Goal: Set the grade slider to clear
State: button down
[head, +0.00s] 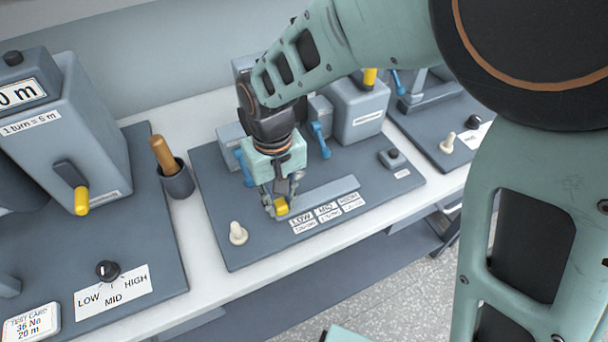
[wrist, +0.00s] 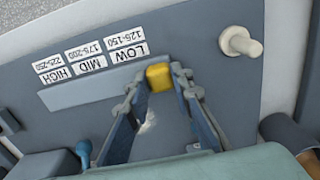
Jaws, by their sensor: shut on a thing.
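The grade slider is a yellow knob (head: 282,207) at the left end of a flat grey track (head: 325,189) on the middle station's dark panel. Labels reading LOW, MID and HIGH (head: 327,212) stand along the track's near side. In the wrist view the knob (wrist: 159,77) sits at the track's LOW end, slightly beyond the LOW label (wrist: 128,52). I see no label reading clear. My gripper (wrist: 160,75) is shut on the knob, one finger on each side. In the head view my gripper (head: 280,200) points down, partly hiding the track's left end.
A cream toggle (head: 238,233) stands left of the slider. A holder (head: 177,180) with a wooden-handled tool is farther left. Blue levers (head: 319,140) and grey blocks stand behind. A small dark button box (head: 393,158) is at the panel's right. The panel's near right is bare.

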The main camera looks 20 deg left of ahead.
aim_at(279, 203)
jog(key=shift+a, duration=0.1)
jog(key=c, duration=1.7)
grip_release()
jog(key=shift+r, duration=0.15)
notch_tip(279, 203, up, 12)
jog(key=shift+f, duration=0.1)
